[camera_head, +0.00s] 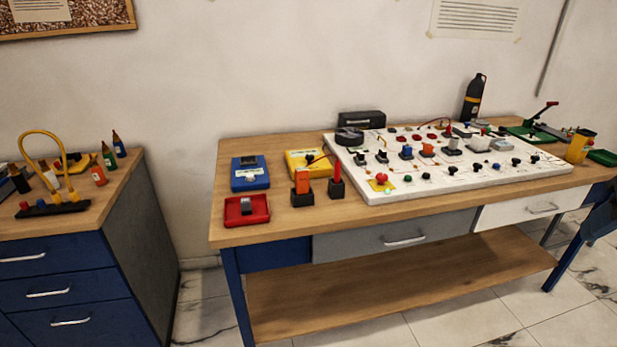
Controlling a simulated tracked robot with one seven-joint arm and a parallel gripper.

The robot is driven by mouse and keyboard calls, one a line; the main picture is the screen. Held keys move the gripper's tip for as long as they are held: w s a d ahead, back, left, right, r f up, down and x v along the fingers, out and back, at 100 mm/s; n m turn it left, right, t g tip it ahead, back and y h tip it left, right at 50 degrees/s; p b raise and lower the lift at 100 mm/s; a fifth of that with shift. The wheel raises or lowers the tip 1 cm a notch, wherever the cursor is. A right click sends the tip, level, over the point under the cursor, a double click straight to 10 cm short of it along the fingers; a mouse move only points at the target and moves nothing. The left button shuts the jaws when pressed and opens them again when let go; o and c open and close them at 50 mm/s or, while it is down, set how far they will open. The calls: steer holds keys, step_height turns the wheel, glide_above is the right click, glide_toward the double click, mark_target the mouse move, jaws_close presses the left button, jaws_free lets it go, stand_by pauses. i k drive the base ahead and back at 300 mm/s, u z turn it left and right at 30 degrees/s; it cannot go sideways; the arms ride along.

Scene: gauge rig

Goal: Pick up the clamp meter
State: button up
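An orange device with a black top (302,182), which looks like the clamp meter, stands upright in a small black holder (302,199). The holder is near the left front of the wooden workbench (290,228). Details of its jaw are too small to make out. A red probe-like piece (337,174) stands in a second black holder (337,190) just to its right. A thin red lead shows between the two tops.
Blue (250,173), red (247,210) and yellow (307,162) boxes lie around the holders. A white component board (470,184) fills the bench's middle and right. A blue cabinet (60,260) stands left, across a floor gap. The bench's front strip is clear.

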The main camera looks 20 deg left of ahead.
mark_target(302, 172)
steer(key=u, duration=0.5)
steer(key=i, duration=1.2)
steer(key=u, duration=0.25)
